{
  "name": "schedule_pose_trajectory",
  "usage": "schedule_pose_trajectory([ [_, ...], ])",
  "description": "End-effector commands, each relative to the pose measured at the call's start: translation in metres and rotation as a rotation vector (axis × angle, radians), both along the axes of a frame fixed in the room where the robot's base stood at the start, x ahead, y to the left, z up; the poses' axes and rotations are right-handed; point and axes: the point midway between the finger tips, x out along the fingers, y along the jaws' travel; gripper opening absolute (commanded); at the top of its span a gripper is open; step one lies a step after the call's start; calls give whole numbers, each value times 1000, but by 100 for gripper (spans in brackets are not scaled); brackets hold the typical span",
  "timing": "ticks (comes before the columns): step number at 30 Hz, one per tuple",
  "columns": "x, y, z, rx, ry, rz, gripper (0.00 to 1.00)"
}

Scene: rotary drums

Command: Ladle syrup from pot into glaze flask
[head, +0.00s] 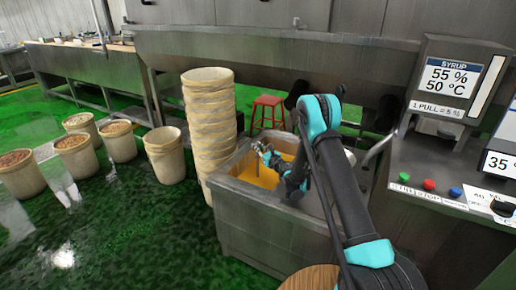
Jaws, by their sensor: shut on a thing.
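A square steel pot (268,228) stands in the middle, with orange-yellow syrup (283,160) inside. My gripper (259,150) reaches down over the pot's opening, above the syrup. It is shut on a thin grey thing, apparently the ladle, whose lower part runs down towards the syrup. The ladle's bowl cannot be made out, and I cannot tell whether it is in the syrup. My arm covers the right part of the pot. I cannot make out the glaze flask in this view.
A tall stack of tan buckets (208,125) stands close left of the pot. Several filled buckets stand further left on the wet green floor. A red stool (267,110) is behind. The syrup machine (446,85) and a button panel (430,187) are on the right.

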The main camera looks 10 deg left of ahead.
Motion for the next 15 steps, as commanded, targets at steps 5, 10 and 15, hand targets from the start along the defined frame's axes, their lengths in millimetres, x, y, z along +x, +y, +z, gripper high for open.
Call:
schedule_pose_trajectory([
  [5, 0, 0, 2, 0, 0, 0, 0],
  [10, 0, 0, 15, 0, 0, 0, 0],
  [15, 0, 0, 30, 0, 0, 0, 0],
])
